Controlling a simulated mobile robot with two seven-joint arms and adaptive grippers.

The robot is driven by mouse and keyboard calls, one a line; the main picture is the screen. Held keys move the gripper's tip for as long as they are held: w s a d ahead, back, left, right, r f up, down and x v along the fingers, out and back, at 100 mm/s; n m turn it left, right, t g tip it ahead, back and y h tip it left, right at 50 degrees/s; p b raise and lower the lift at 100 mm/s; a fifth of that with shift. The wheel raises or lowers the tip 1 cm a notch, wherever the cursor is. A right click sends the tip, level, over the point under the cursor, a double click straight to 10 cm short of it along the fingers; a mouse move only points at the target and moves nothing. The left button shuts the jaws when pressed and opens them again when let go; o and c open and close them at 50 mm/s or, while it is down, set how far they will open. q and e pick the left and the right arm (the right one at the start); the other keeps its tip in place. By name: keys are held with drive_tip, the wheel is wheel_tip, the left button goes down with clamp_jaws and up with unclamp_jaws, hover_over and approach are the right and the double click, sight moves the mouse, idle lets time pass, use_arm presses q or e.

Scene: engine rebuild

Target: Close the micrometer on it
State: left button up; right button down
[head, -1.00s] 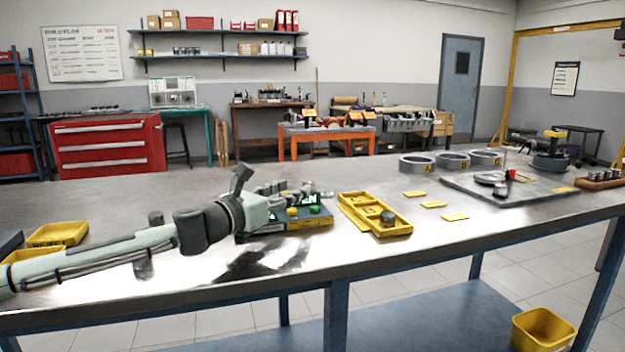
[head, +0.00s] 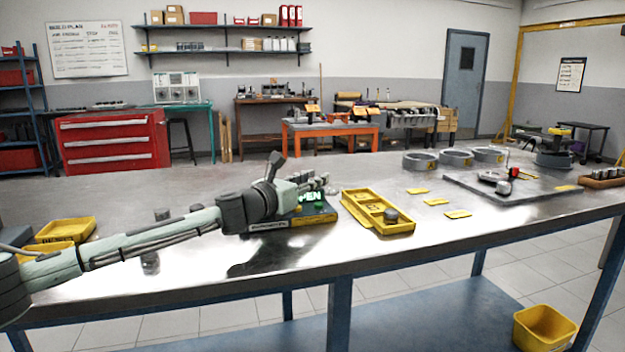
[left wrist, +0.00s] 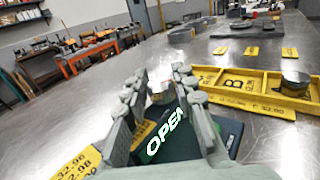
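The micrometer station (head: 312,218) is a dark block on the bench with a lit green display reading OPEN, also seen in the left wrist view (left wrist: 167,135). My left gripper (head: 318,181) is over it, largely hiding its upper part in the head view. In the left wrist view the gripper's fingers (left wrist: 160,80) are apart. A small shiny round piece (left wrist: 161,93) shows between and beyond them; I cannot tell whether they touch it. A metal cylinder (head: 391,214) sits in the near end of the yellow tray (head: 362,212). My right gripper is out of view.
Yellow cards (head: 436,201) lie right of the tray. Grey rings (head: 419,162) and a grey plate (head: 530,193) are farther right. Yellow bins (head: 68,230) stand at the bench's left. Bare bench surrounds the station's near side.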

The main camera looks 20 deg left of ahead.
use_arm(q)
clamp_jaws()
drive_tip(key=shift+d+n+y, duration=0.1)
drive_tip(key=shift+n+y, duration=0.3)
drive_tip(key=shift+y, duration=0.2)
drive_tip(key=n+y, duration=0.2)
drive_tip(key=y, duration=0.1)
drive_tip(key=n+y, duration=0.2)
drive_tip(key=y, duration=0.1)
drive_tip(key=shift+d+t+y, duration=0.1)
drive_tip(key=shift+t+y, duration=0.3)
drive_tip(key=shift+n+g+y, duration=0.7)
drive_tip(key=shift+n+y, duration=1.3)
drive_tip(key=shift+y, duration=0.7)
drive_tip(key=o, duration=0.6)
unclamp_jaws()
